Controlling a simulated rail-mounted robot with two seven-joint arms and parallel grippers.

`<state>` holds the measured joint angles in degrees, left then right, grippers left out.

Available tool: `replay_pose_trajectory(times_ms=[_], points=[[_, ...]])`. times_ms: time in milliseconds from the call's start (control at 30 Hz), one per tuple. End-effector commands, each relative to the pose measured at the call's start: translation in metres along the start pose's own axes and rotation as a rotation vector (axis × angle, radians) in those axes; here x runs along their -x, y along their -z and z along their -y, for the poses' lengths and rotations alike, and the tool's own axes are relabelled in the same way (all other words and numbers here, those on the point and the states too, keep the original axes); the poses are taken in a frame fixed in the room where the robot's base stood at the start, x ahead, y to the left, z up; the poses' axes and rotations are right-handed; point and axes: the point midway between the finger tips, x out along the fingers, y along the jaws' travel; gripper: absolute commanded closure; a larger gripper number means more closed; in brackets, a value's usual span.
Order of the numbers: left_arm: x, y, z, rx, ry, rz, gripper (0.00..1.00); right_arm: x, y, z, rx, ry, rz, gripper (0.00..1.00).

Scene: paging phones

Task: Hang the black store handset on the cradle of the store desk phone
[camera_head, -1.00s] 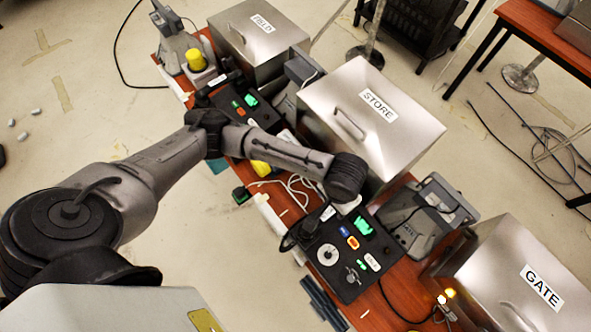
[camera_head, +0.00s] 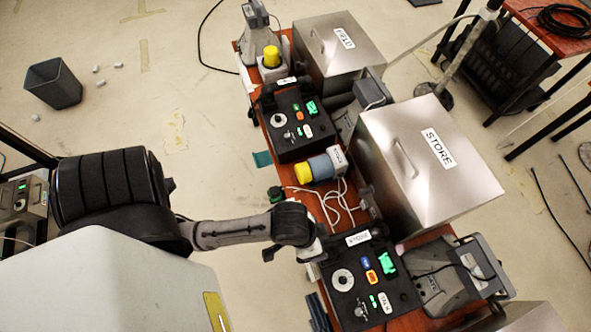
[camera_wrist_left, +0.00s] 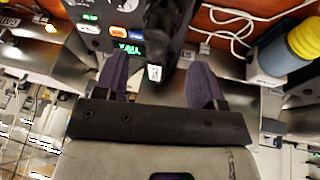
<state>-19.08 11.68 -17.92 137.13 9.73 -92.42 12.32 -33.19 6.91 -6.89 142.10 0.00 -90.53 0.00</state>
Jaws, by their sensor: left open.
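A black desk phone (camera_head: 347,295) with a dial, coloured buttons and a green display lies on the red-brown bench, below and left of the STORE case. A black handset (camera_head: 379,230) with a white label runs along its upper edge; I cannot tell whether it is seated in the cradle. In the left wrist view the phone (camera_wrist_left: 103,35) is at the top, and the dark handset (camera_wrist_left: 160,45) reaches down between my fingers. My left gripper (camera_wrist_left: 158,85) is open around it, with gaps visible at both sides. In the head view my left gripper (camera_head: 313,246) is at the handset's left end. My right gripper is not in view.
A second black phone (camera_head: 290,140) with its handset lies farther up the bench. A yellow-and-blue cylinder (camera_head: 318,167) and white cable (camera_head: 335,205) lie between the phones. The metal STORE case (camera_head: 465,190) stands to the right, a grey unit (camera_head: 440,290) beside the near phone.

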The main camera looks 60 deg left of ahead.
Motion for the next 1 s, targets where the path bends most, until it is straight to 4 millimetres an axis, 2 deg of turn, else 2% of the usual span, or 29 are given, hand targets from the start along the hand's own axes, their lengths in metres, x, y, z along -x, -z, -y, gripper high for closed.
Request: replay_pose_trajectory(times_ms=[33,100,200,333,767,867,1000], points=[[0.003,-0.016,0.011,0.012,0.033,0.010,0.36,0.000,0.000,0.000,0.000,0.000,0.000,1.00],[0.008,-0.033,0.025,0.013,0.084,0.021,0.36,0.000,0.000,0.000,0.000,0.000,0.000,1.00],[0.015,-0.052,0.041,0.010,0.140,0.039,0.36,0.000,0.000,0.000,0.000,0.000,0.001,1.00],[0.021,-0.066,0.053,0.005,0.186,0.056,0.36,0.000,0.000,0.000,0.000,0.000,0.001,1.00],[0.023,-0.070,0.056,0.001,0.201,0.063,0.36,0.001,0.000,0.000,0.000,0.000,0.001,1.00],[0.028,-0.068,0.056,0.001,0.201,0.063,0.36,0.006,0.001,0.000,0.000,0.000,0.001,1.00],[0.044,-0.062,0.053,0.002,0.200,0.063,0.36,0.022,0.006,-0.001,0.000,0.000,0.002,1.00]])
